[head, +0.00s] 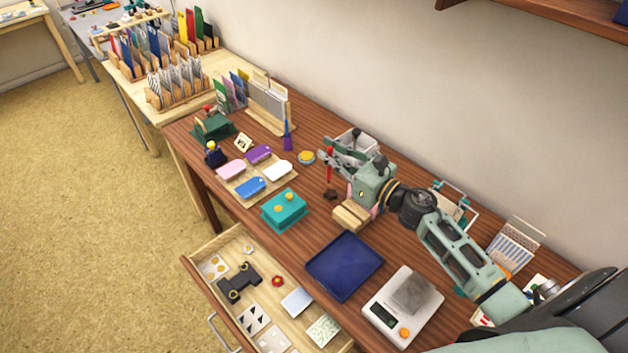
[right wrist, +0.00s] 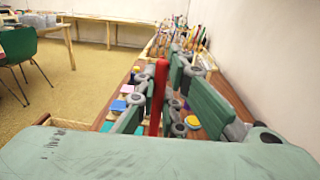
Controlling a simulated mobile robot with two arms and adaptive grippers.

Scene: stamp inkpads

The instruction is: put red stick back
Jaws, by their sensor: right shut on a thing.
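The red stick (head: 329,166) is upright between the fingers of my right gripper (head: 328,155), over the brown table. In the right wrist view the red stick (right wrist: 158,97) stands between the two green and grey finger pads, with the jaws shut on it. A small dark brown piece (head: 330,194) is just below the stick's lower end; I cannot tell whether they touch. My left gripper is not in view.
A wooden block (head: 351,215) lies below the gripper. A tray of coloured inkpads (head: 284,187), a teal box (head: 284,209) and a yellow round pad (head: 306,157) are to the left. A blue tray (head: 344,266) and a scale (head: 383,314) are in front. A drawer (head: 233,311) is open.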

